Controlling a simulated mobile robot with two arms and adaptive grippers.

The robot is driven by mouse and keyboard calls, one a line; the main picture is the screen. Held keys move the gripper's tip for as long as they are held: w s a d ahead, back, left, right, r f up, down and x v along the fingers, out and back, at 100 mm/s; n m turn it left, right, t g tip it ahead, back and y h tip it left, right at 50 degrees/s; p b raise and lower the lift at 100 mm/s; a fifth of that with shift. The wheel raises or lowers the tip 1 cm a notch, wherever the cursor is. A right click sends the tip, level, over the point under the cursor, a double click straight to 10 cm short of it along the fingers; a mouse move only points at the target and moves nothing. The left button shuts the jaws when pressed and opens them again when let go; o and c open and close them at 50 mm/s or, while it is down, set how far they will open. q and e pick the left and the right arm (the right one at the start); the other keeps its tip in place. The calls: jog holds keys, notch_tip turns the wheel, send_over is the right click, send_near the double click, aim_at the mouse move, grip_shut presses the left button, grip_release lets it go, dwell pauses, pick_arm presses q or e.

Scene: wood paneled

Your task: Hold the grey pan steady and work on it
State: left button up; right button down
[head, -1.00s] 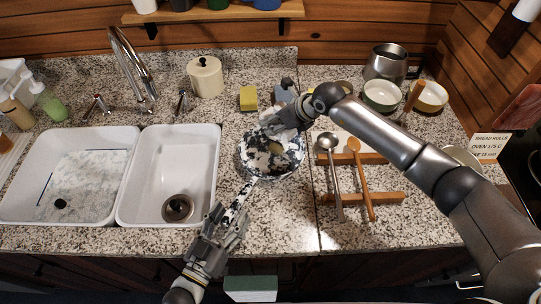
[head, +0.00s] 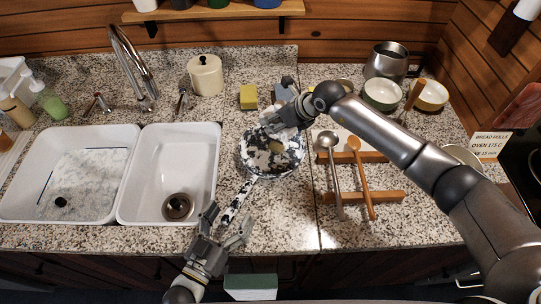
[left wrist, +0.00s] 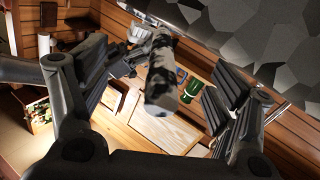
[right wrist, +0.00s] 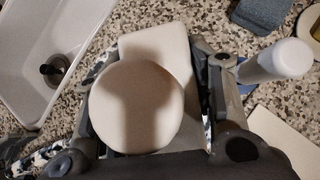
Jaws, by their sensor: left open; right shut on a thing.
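The pan (head: 288,162), patterned in black, white and grey patches, sits on the counter right of the sinks. Its handle (head: 238,201) points to the lower left. My left gripper (head: 228,220) is open at the handle's end. In the left wrist view the handle (left wrist: 162,80) lies between the spread fingers. My right gripper (head: 276,129) is over the pan and shut on a pale thing with a round top (right wrist: 136,105) and a flat block-like part, seen in the right wrist view. The right hand hides part of the pan.
Two white sinks (head: 124,200) lie to the left. A yellow sponge (head: 248,97) and cream canister (head: 205,76) stand behind. A rack with a metal ladle (head: 334,175) and wooden spoon (head: 361,180) is right of the pan. Bowls (head: 382,95) stand at the back right.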

pick_arm(q)
jog(key=v, duration=1.2)
dwell(0.4)
